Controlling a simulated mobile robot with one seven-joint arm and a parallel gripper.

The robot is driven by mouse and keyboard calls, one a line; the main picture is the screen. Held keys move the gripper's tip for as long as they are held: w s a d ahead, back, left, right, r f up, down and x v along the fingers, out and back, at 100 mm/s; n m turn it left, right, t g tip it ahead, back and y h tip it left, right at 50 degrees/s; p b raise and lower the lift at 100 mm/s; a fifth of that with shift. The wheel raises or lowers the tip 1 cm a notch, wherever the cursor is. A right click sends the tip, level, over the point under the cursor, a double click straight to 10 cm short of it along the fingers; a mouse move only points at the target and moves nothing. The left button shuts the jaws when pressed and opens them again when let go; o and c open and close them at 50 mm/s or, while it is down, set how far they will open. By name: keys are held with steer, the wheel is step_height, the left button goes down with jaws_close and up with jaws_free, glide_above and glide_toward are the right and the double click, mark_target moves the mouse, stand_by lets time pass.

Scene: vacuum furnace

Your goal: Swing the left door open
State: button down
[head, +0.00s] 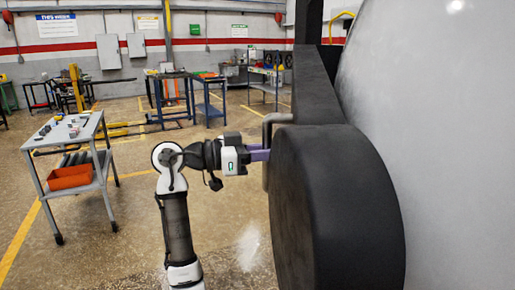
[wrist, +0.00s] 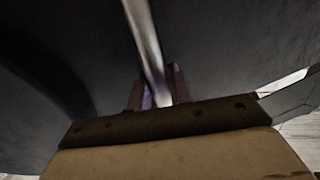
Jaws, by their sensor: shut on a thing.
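The left door (head: 335,205) is a thick, round, dark grey slab at centre right in the head view. It stands out from the pale furnace body (head: 450,120), carried by a dark arm (head: 315,85). A grey bar handle (head: 267,135) is on its left face. My gripper (head: 262,155) reaches it from the left, its purple fingers shut on the handle. In the wrist view the metal handle bar (wrist: 145,45) runs down between the fingers (wrist: 160,95), with the dark door face behind. The far side of the door is hidden.
A grey table (head: 75,130) with small parts and an orange bin (head: 69,177) stands at left. Blue workbenches (head: 208,95) and a yellow lift (head: 77,90) stand farther back. The floor (head: 120,240) between the grey table and my arm is clear.

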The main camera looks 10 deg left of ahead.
steer(key=shift+n+t, duration=0.4)
steer(key=shift+t, duration=0.1)
steer(key=a, duration=0.2)
steer(key=w+a, duration=0.1)
steer(key=a, duration=0.1)
steer(key=shift+a, duration=0.35)
steer(key=c, duration=1.6)
jaws_free()
steer(key=shift+c, duration=0.2)
steer(key=shift+o, duration=1.2)
steer(key=shift+d, duration=0.35)
steer(key=shift+o, duration=0.3)
steer(key=shift+d, duration=0.3)
steer(key=shift+a, duration=0.1)
steer(key=v, duration=1.3)
steer(key=shift+a+p, duration=0.4)
steer(key=shift+p, duration=0.05)
